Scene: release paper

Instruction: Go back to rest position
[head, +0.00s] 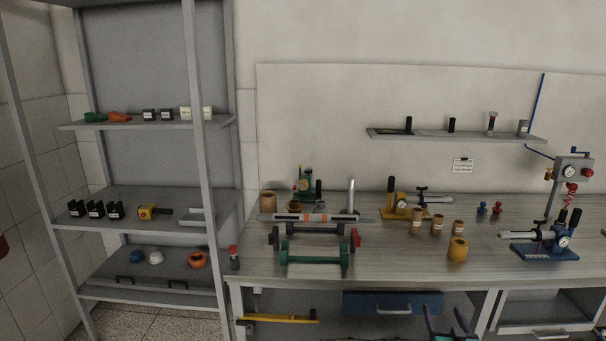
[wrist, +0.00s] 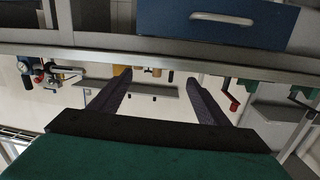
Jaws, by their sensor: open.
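My gripper (head: 446,316) shows at the bottom edge of the head view, in front of the workbench and below its top. Its two fingers are spread, with nothing between them. In the wrist view my gripper (wrist: 159,80) is also open and empty, and the scene appears upside down. The workbench (head: 380,270) carries a roller stand with green and dark end parts (head: 315,255), several brown cylinders, and a blue gauge device (head: 545,242) at the right. The rest of my arm is mostly out of the head view.
A blue drawer (head: 393,302) hangs under the bench, near my gripper; it also shows in the wrist view (wrist: 235,22). A grey shelf rack (head: 207,170) stands at the left. A wall shelf (head: 455,135) holds small items. The space around the fingers looks clear.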

